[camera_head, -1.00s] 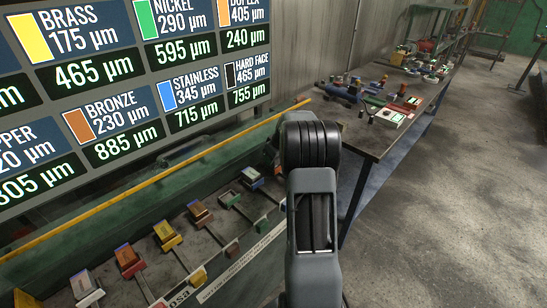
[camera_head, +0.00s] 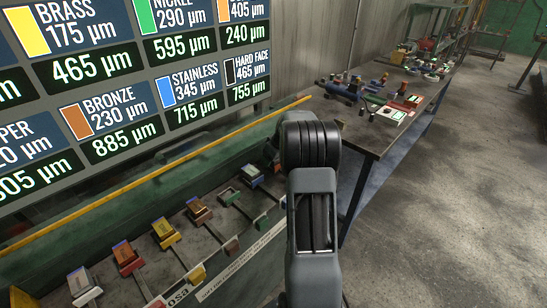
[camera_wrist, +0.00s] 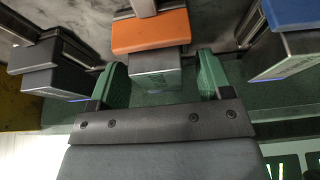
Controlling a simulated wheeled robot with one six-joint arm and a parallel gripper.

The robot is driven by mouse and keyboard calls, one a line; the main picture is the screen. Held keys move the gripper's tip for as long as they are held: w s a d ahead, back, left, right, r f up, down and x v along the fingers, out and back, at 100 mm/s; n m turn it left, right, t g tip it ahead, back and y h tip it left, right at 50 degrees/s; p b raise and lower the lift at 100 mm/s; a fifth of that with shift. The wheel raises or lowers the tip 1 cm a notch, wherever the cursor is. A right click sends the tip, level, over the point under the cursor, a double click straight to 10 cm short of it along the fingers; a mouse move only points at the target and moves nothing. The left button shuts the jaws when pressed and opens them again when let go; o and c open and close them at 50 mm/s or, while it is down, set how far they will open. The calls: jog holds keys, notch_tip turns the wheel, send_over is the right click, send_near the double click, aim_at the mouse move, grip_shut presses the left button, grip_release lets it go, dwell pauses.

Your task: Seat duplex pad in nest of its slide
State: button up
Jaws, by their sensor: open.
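The orange part (camera_wrist: 150,32) sits beyond the fingertips, at the end of a metal rod. The fingers stand apart on either side of the grey face, with a visible gap at each side. Whether the pad is fully down in its nest I cannot tell. In the head view my arm hides my gripper and that slide.
A black-and-grey block (camera_wrist: 50,68) is close left of the fingers and a blue-topped block (camera_wrist: 285,50) is farther right. In the head view several coloured slides, including a red one (camera_head: 127,257), line the green bench. A readout board (camera_head: 130,90) hangs above; a cluttered table (camera_head: 375,135) stands beyond.

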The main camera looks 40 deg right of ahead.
jog(key=shift+f, duration=0.1)
jog(key=a+b+v, duration=0.1)
jog(key=v, duration=1.3)
jog(key=shift+d, duration=0.45)
jog(key=shift+w, duration=0.1)
jog(key=s+a+f+m, duration=0.1)
jog(key=s+a+f, duration=0.1)
jog(key=s+a, duration=0.7)
jog(key=s+a+f, duration=0.2)
jog(key=s+a, duration=0.8)
jog(key=a, duration=0.9)
jog(key=shift+s+f+m+g+h, duration=0.2)
jog(key=shift+s+m+g+h, duration=0.05)
jog(key=shift+m+g+h, duration=0.15)
